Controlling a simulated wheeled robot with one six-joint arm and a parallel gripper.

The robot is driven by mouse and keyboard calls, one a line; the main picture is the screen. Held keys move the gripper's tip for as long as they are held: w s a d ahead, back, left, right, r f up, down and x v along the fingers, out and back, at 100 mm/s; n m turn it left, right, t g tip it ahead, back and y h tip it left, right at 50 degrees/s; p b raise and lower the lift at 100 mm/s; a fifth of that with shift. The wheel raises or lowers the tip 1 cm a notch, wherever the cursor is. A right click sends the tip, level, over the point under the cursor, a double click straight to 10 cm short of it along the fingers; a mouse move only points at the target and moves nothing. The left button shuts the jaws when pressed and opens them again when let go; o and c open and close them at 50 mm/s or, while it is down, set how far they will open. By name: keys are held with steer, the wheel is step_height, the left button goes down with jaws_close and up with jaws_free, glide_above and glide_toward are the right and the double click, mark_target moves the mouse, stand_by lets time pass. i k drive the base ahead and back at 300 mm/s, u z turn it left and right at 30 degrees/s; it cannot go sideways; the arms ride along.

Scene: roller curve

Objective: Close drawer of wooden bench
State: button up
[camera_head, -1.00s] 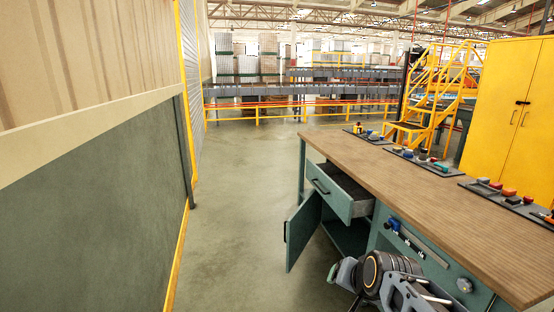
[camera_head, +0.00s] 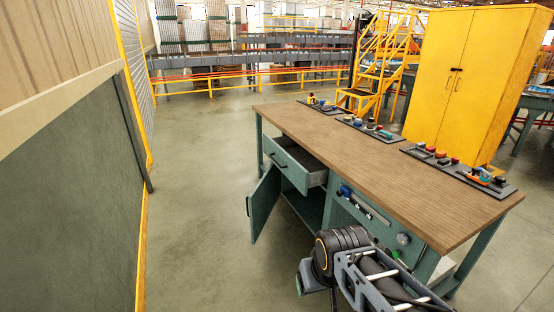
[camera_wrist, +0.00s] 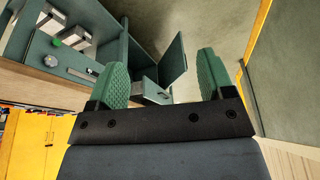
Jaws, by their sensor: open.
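The wooden bench (camera_head: 375,165) has a brown top and a teal frame, and stands at centre right in the head view. Its drawer (camera_head: 298,165) is pulled out at the bench's left end, with a dark handle on its front. Below it, a teal cabinet door (camera_head: 264,204) hangs open. The drawer also shows in the wrist view (camera_wrist: 152,92), partly hidden by a finger. My gripper (camera_wrist: 163,80) is open and empty, its two green fingers apart in the wrist view. The drawer and door lie beyond the fingers, not between them in contact. In the head view, my arm hides the fingers.
Trays of tools (camera_head: 458,168) lie on the benchtop. A yellow cabinet (camera_head: 470,75) and yellow steps (camera_head: 382,65) stand behind the bench. A wall (camera_head: 65,190) with a yellow edge runs along the left. The floor (camera_head: 195,200) between wall and bench is clear.

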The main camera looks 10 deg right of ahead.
mark_target(306, 171)
steer(key=z, duration=0.5)
steer(key=i, duration=1.4)
steer(key=u, duration=0.35)
steer(key=i, duration=0.85)
steer(key=u, duration=1.1)
steer(key=i, duration=0.3)
steer(key=u, duration=0.25)
